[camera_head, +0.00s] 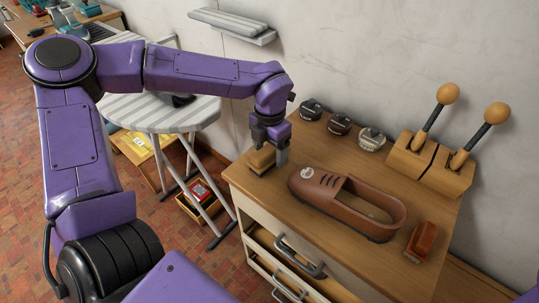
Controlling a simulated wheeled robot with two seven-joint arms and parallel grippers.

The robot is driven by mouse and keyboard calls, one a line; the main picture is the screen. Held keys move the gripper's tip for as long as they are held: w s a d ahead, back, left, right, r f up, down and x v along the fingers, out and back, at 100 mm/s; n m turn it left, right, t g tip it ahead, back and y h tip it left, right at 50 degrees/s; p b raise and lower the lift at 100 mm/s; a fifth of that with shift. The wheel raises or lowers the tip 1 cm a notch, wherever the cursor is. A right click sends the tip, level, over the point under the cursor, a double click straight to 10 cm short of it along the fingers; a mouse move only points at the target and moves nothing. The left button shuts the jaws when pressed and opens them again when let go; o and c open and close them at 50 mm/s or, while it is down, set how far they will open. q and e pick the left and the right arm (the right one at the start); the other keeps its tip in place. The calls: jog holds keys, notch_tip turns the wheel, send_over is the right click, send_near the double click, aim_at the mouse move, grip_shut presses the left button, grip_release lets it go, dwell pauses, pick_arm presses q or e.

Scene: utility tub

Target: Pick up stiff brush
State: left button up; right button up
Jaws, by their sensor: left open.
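A small tan wooden block (262,158), which looks like the stiff brush, lies at the left end of the wooden cabinet top. My left gripper (271,153) points down right over it, with its fingers open. One finger shows at the block's right side; the other is partly hidden, so I cannot tell if either touches it. The block appears to rest on the top, and its bristles cannot be made out. My right gripper is out of view.
A brown shoe (310,183) lies just right of the gripper, with a small red-brown block (421,242) beyond it. Several round tins (340,123) stand behind. Two ball-topped handles (448,94) rise from wooden blocks. A drawer (283,257) is partly open; an ironing board (150,112) stands left.

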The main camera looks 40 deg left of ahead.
pick_arm(q)
jog(key=shift+a+f, duration=0.1)
jog(key=shift+f, duration=0.8)
jog(key=c, duration=1.1)
jog(key=shift+o, duration=0.2)
jog(key=shift+r, duration=0.15)
jog(key=shift+r, duration=0.3)
jog(key=r, duration=0.3)
jog(key=shift+s+d, duration=0.1)
jog(key=shift+d, duration=0.1)
jog(key=s+d+r+b, duration=0.2)
jog(key=s+d+r, duration=0.7)
jog(key=shift+s+d, duration=0.2)
jog(key=shift+s, duration=0.2)
